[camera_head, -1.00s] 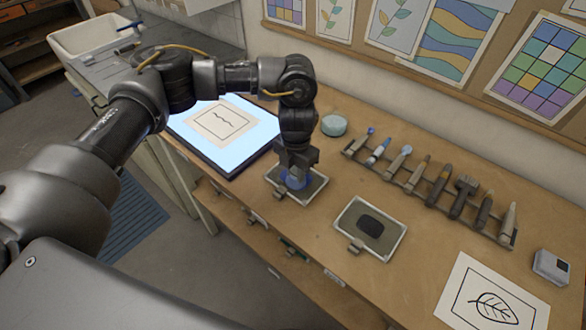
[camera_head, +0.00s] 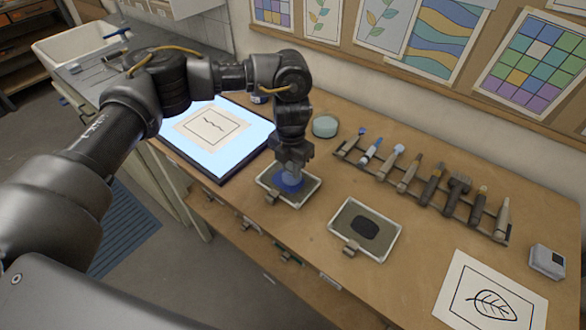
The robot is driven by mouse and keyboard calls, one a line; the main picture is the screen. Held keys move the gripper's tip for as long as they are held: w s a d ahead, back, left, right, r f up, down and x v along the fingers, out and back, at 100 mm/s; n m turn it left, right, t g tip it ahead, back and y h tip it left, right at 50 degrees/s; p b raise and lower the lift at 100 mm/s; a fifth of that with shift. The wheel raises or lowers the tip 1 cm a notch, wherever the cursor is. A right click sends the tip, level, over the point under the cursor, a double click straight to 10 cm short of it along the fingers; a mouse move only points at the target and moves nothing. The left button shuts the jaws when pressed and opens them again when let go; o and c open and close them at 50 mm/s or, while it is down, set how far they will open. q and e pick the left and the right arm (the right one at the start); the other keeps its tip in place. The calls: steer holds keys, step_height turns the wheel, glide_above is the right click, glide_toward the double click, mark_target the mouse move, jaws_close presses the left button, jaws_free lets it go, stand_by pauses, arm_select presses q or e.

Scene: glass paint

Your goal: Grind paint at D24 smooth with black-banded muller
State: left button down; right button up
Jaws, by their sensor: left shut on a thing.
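My left gripper (camera_head: 292,160) points straight down over the left framed slab (camera_head: 304,197) and is shut on a muller (camera_head: 290,179). The muller's foot is low over the blue paint (camera_head: 285,187) and seems to rest in it. My gripper hides its upper part, and I cannot make out the colour of its band. A second framed slab (camera_head: 338,226) to the right carries a dark, nearly black paint patch (camera_head: 365,228). No label reading D24 is legible. My right gripper is not in view.
A lit light panel (camera_head: 240,155) with a drawing lies left of the slabs. A rack (camera_head: 420,193) of several tools stands behind right. A round pale-green container (camera_head: 325,126), a small grey box (camera_head: 547,261) and a leaf drawing (camera_head: 488,300) are also on the bench.

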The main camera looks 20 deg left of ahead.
arm_select(q)
steer(key=shift+w+a+f, duration=0.1)
steer(key=shift+w+a, duration=0.1)
steer(key=shift+a, duration=0.45)
steer(key=shift+s+a, duration=0.1)
steer(key=shift+s+a, duration=0.3)
steer(key=shift+a, duration=0.3)
steer(key=shift+s+d+p, duration=0.35)
steer(key=shift+s+p, duration=0.2)
steer(key=shift+s, duration=0.15)
steer(key=shift+s+d, duration=0.35)
steer(key=shift+d, duration=0.55)
steer(key=shift+p, duration=0.35)
